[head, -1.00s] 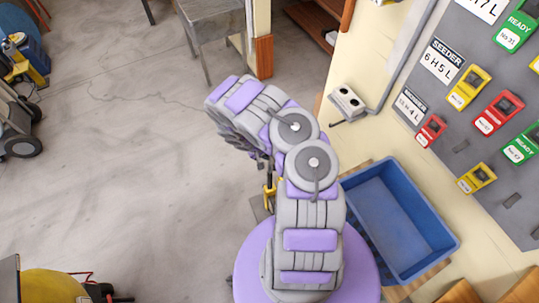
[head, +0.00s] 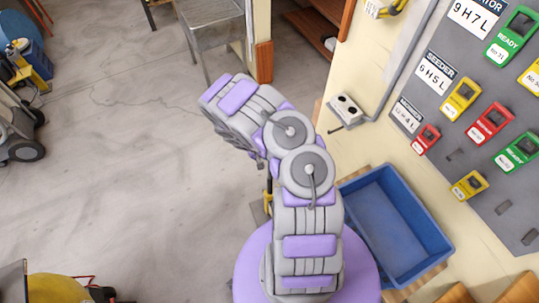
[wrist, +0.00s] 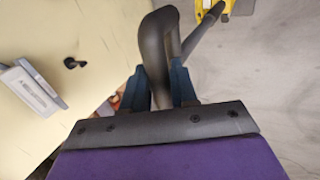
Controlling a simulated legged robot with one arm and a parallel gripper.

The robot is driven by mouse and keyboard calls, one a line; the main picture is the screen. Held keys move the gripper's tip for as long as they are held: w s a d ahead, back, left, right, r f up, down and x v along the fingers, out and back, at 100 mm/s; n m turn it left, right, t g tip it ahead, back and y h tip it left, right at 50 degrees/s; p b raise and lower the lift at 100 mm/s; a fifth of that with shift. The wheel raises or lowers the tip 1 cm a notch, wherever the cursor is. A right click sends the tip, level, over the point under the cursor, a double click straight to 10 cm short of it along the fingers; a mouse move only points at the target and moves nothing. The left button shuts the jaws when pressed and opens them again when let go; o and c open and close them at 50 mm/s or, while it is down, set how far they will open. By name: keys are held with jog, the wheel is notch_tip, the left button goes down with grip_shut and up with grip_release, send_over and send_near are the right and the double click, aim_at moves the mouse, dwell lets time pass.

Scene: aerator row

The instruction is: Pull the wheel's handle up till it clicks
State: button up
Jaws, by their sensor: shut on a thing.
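In the wrist view, my gripper (wrist: 160,88) is shut on a dark grey, curved handle (wrist: 158,42). The handle's bent end rises past the two dark blue fingers. A grey rod (wrist: 203,32) lies beside it and leads to a yellow part (wrist: 211,10) at the top edge. In the head view, my bent arm covers the gripper and the handle. A small yellow piece (head: 267,200) shows just beside my arm. I cannot make out the wheel itself in either view.
A blue bin (head: 400,225) stands to the right of my arm, by the cream wall. A grey board (head: 465,130) with coloured tags hangs above it. A grey socket box (head: 347,108) juts from the wall. The floor (head: 120,190) at left is open.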

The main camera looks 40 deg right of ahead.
jog(key=shift+r+p, duration=1.3)
jog(key=shift+r, duration=1.3)
jog(key=o, duration=0.9)
jog(key=shift+r, duration=0.15)
jog(key=p+v, duration=0.4)
jog(key=v, duration=0.5)
jog(key=shift+p, duration=0.35)
